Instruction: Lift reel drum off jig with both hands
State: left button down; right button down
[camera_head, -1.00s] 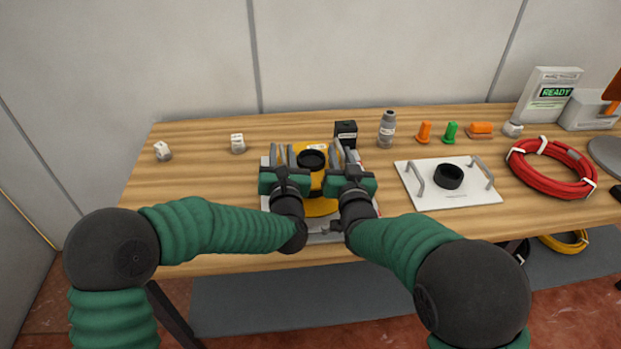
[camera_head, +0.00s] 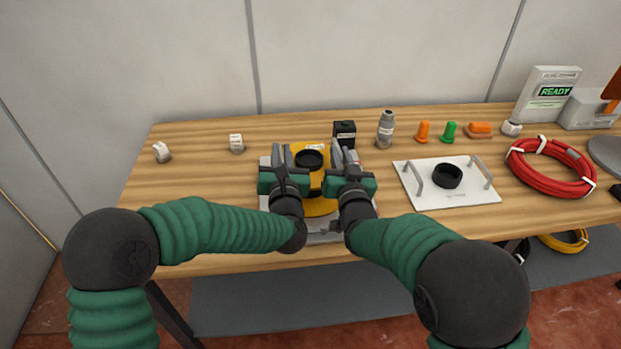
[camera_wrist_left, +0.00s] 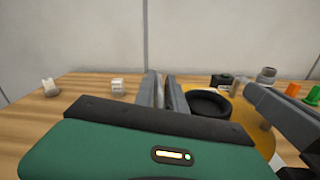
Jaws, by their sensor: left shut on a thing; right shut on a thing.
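The yellow reel drum (camera_head: 318,207) with a black hub ring (camera_head: 309,159) sits at the jig, a grey-white plate (camera_head: 322,238) near the table's front edge. My left gripper (camera_head: 281,157) is shut on the drum at its left side. My right gripper (camera_head: 341,157) is shut on the drum at its right side. The grippers hide much of the drum and jig. In the left wrist view, the black hub ring (camera_wrist_left: 208,104) and part of the yellow drum (camera_wrist_left: 238,137) show beside the fingers. I cannot tell whether the drum touches the jig.
A white plate (camera_head: 420,197) with two handles and a black ring lies to the right. A black box (camera_head: 344,133) and grey bottle (camera_head: 385,130) stand behind. Orange and green pieces, a red cable coil (camera_head: 551,185) and a READY sign (camera_head: 553,91) are farther right. The left table area is mostly clear.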

pick_arm(q)
jog(key=shift+s+d+f, duration=0.1)
jog(key=shift+d, duration=0.3)
pick_arm(e)
jog(key=shift+r, duration=0.15)
jog(key=shift+w+r, duration=0.1)
jog(key=shift+r, duration=0.1)
